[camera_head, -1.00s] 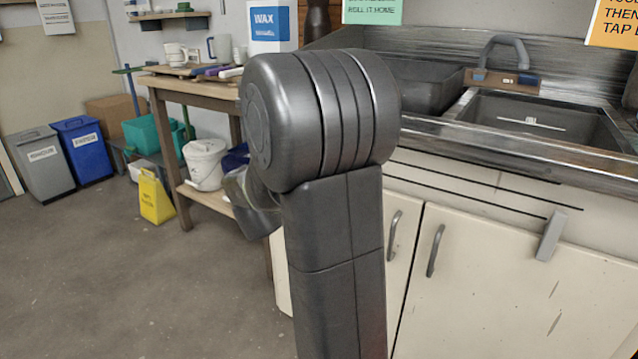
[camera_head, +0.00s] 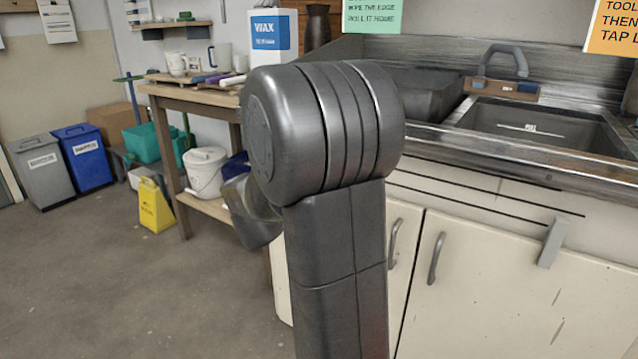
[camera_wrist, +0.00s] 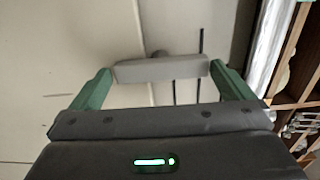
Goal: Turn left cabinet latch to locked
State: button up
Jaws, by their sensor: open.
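In the wrist view my gripper (camera_wrist: 160,68) is open, with green fingers at either side. A grey bar-shaped latch (camera_wrist: 160,71) lies across the gap between the fingertips, one end close to each finger. I cannot tell whether they touch. A round mount shows behind its middle, on a pale panel. In the head view my arm hides my gripper and the panel behind it. A grey latch (camera_head: 552,243) shows there at the right, near upright and slightly tilted, on the cream cabinet (camera_head: 490,300). I cannot tell if both views show the same latch.
Two cabinet door handles (camera_head: 436,258) are right of my arm. The metal sink counter (camera_head: 520,153) overhangs the cabinet. The floor (camera_head: 120,290) at front left is clear.

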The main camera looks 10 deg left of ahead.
jog(key=p+v, duration=0.3)
jog(key=v, duration=1)
jog(key=shift+s, duration=0.3)
jog(key=shift+w, duration=0.1)
jog(key=b+x, duration=0.3)
jog(key=x, duration=1)
jog(key=shift+w, duration=0.35)
